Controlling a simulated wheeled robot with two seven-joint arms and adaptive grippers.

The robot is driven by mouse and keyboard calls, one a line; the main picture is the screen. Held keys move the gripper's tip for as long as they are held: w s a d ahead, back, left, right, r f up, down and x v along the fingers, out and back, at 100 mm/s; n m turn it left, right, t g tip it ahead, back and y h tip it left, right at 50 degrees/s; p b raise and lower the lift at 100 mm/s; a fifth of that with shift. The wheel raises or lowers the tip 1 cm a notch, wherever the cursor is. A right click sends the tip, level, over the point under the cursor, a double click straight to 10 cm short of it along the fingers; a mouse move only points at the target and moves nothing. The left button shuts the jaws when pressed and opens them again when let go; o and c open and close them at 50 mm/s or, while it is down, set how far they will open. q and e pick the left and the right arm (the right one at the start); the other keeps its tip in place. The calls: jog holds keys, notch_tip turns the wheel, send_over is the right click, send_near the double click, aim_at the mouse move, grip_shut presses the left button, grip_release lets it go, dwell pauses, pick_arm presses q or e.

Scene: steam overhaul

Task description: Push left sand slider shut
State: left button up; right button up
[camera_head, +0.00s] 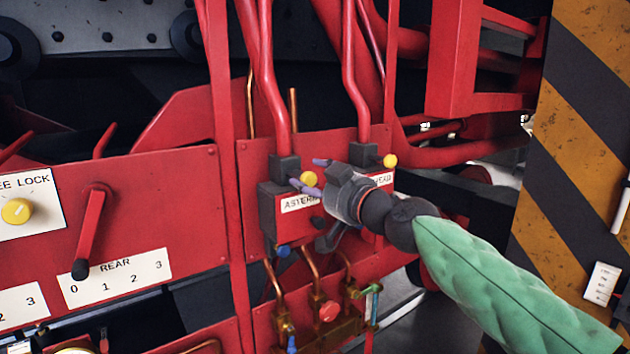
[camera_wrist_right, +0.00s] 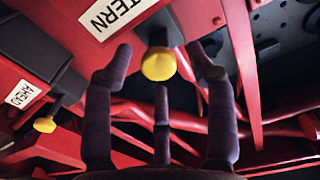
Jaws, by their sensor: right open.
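The left sand slider has a yellow knob (camera_head: 309,178) on a dark grey block above the ASTERN label, on the red panel. My right gripper (camera_head: 306,173) reaches in from the right, its purple fingertips beside this knob. In the right wrist view the same knob (camera_wrist_right: 158,65) shows between the spread fingers of my open right gripper (camera_wrist_right: 160,72). There is visible space on both sides of the knob; contact cannot be told. The right slider's yellow knob (camera_head: 390,161) sits to the right. My left gripper is not in view.
Red vertical pipes (camera_head: 270,85) run down into the slider blocks. Copper pipes and a brass valve group (camera_head: 330,325) lie below. A REAR lever (camera_head: 90,230) and a yellow dial (camera_head: 16,211) are on the left panel. A striped yellow-black pillar (camera_head: 580,120) stands at the right.

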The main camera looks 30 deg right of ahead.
aim_at(299, 175)
jog(key=shift+d, duration=0.1)
grip_shut()
jog(key=shift+w+r, duration=0.15)
jog(key=shift+w, duration=1.6)
jog(key=shift+s+r, duration=0.15)
jog(key=shift+c, duration=2.1)
grip_release()
jog(key=o, duration=0.4)
jog(key=shift+w+a+f, duration=0.2)
jog(key=shift+w+a, duration=0.05)
jog(key=shift+w, duration=0.15)
jog(key=shift+s+f, duration=0.1)
jog(key=shift+f, duration=0.05)
